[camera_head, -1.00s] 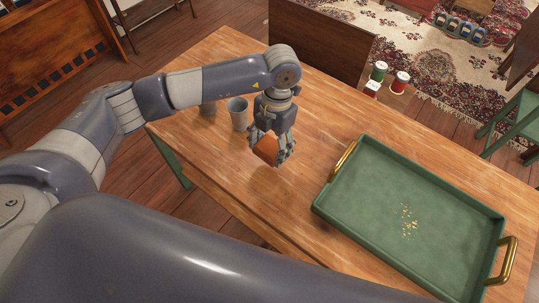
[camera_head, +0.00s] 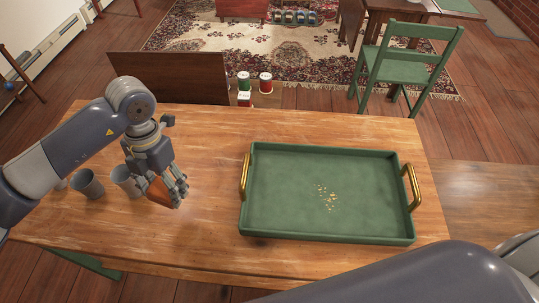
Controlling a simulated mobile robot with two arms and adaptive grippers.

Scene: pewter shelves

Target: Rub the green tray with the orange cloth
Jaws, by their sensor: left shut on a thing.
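The green tray (camera_head: 290,220) lies flat on the wooden table, with a brass handle at each short end. A small patch of yellowish crumbs (camera_head: 326,197) lies on its floor, right of the middle. My left gripper (camera_head: 176,198) is shut on the orange cloth (camera_head: 160,192) and holds it above the table, left of the tray and apart from it. The fingers hide part of the cloth. My right gripper is out of view.
Two grey cups (camera_head: 88,184) (camera_head: 124,180) stand on the table (camera_head: 210,250) beside my left gripper. A dark wooden panel (camera_head: 175,77) and several spools (camera_head: 265,83) are beyond the table's far edge. A green chair (camera_head: 408,65) stands behind. Bare tabletop lies between gripper and tray.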

